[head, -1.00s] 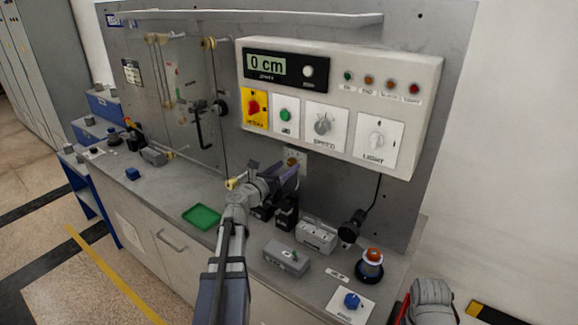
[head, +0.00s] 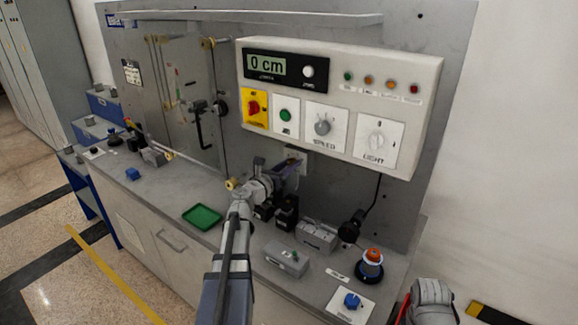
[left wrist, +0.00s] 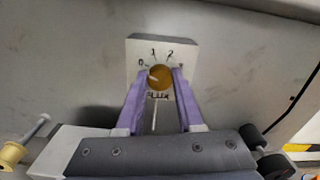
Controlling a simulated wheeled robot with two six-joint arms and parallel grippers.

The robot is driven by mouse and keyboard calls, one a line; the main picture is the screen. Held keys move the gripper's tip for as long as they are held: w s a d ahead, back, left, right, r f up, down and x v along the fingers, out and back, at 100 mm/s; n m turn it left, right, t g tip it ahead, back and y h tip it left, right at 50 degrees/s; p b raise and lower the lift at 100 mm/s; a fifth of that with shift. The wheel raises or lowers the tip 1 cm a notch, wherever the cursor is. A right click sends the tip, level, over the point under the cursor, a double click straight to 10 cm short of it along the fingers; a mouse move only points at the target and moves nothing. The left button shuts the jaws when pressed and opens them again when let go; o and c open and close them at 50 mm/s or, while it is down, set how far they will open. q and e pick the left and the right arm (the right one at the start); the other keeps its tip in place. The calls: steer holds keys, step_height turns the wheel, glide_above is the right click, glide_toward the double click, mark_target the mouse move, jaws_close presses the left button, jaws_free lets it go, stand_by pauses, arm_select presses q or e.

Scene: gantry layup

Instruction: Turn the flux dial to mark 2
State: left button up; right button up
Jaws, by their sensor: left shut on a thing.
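The flux dial is a brass knob (left wrist: 160,77) on a small white plate (left wrist: 181,50) with marks 0, 1 and 2 and a partly hidden one at right. The purple fingers of my left gripper (left wrist: 160,84) are shut on the knob, one on each side. The knob's pointer is too small to read surely. In the head view, my left gripper (head: 291,164) reaches the dial's plate (head: 303,157) low on the back panel and hides the knob. My right gripper's jaws are not in view.
A control box (head: 430,75) with a display reading 0 cm hangs above the dial. Black blocks (head: 287,212), a grey box (head: 287,258) and a red-topped button (head: 373,256) stand on the bench. A green tray (head: 202,217) lies left of my arm.

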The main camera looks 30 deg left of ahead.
arm_select(q)
jaws_close()
steer(key=shift+m, duration=0.3)
steer(key=m, duration=0.3)
steer(key=shift+m, duration=0.3)
steer(key=m, duration=0.9)
steer(key=shift+m, duration=2.5)
